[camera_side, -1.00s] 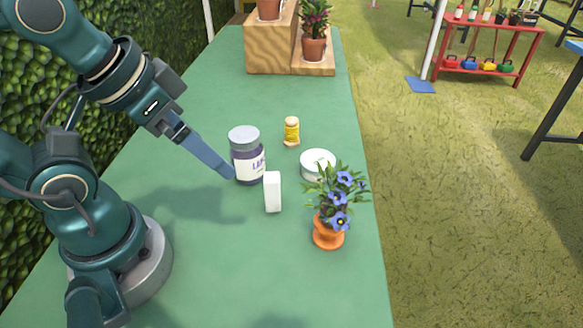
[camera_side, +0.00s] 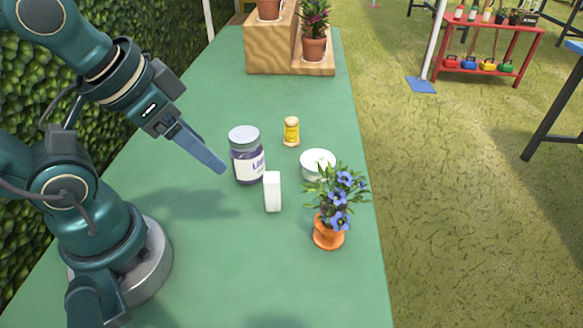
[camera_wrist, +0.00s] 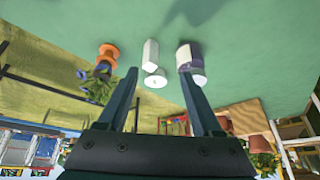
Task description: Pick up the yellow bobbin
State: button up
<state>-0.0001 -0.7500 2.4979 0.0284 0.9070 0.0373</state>
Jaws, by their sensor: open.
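The yellow bobbin (camera_side: 291,132) stands upright on the green table in the side view, behind and to the right of the jar with a purple label (camera_side: 246,158). I cannot make out the bobbin in the wrist view. My gripper (camera_side: 222,170) is left of the jar in the side view, apart from it and holding nothing. In the wrist view my gripper (camera_wrist: 159,73) shows its two fingers spread apart, with the jar (camera_wrist: 188,60) near the right fingertip.
A white block (camera_side: 272,192) stands in front of the jar. A white round tin (camera_side: 317,165) and an orange pot with blue flowers (camera_side: 328,234) are to the right. A wooden stand (camera_side: 272,50) with potted plants is at the back. The table between stand and bobbin is clear.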

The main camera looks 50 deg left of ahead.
jog(key=w+a+r+m+y, duration=0.1)
jog(key=w+a+m+y, duration=0.4)
jog(key=a, duration=0.4)
jog(key=m+t+y, duration=0.3)
jog(key=m+y, duration=0.2)
jog(key=m, duration=1.4)
send_over(291, 127)
jog(key=s+d, duration=0.1)
jog(key=s, duration=0.1)
notch_tip(291, 127, down, 9)
jog(key=f, duration=0.1)
jog(key=d+f+m, duration=0.1)
jog(key=f, duration=0.1)
jog(key=shift+d+f, duration=0.15)
jog(key=shift+s+d+f, duration=0.1)
jog(key=shift+f, duration=0.25)
jog(key=shift+x, duration=2.45)
grip_shut()
